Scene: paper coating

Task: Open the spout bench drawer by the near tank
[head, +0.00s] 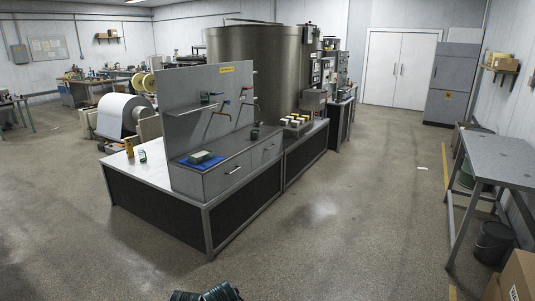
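The spout bench (215,215) stands left of centre, with a grey back panel (185,95) and two brass spouts with red and blue handles. Its front has two drawer fronts. The farther drawer (266,153), on the tank side, looks shut and has a small bar handle. The nearer drawer (228,178) also looks shut, with a pale bar handle. The large round metal tank (255,65) stands behind the bench.
The floor (340,220) in front is clear. A grey table (500,160) and a dark bucket (493,242) are at right.

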